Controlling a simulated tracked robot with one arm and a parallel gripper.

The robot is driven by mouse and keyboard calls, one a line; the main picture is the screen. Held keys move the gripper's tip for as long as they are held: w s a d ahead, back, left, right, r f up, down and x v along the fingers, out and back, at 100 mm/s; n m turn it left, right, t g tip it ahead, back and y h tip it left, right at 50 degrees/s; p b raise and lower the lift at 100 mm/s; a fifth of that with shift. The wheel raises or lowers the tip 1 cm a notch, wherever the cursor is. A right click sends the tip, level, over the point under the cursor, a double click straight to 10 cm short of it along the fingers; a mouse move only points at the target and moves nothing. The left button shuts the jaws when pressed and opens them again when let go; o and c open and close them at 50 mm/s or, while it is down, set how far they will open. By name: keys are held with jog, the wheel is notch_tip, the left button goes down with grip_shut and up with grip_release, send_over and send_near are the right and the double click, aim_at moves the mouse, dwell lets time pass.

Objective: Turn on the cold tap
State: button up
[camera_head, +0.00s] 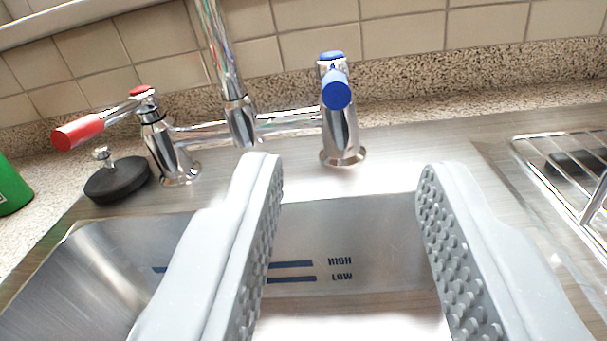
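The cold tap (340,125) is the chrome valve with a blue cap and a blue-tipped lever (336,90). It stands behind the sink, right of the spout (218,50). Its lever points toward the camera. The hot tap (160,130) has a red-tipped lever (78,132) pointing out to the left. My gripper (345,170) is open and empty over the sink, its two grey studded fingers wide apart. In the picture, the cold tap shows above the gap between the fingertips. Neither finger appears to touch it.
The steel sink basin (350,225) lies below, with blue HIGH and LOW marks on its back wall. A black plug (117,180) sits on the left rim. A green object (10,188) is at the left edge. A wire rack (575,165) stands at right. A tiled wall (400,35) closes the back.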

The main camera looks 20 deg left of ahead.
aim_at(334, 107)
jog(key=x, duration=0.4)
jog(key=f+x, duration=0.1)
jog(key=x, duration=0.7)
jog(key=shift+w+a+f, duration=0.15)
jog(key=shift+w+a, duration=0.15)
jog(key=shift+w, duration=0.4)
jog(key=shift+c, duration=0.4)
grip_shut()
jog(key=shift+a, duration=0.1)
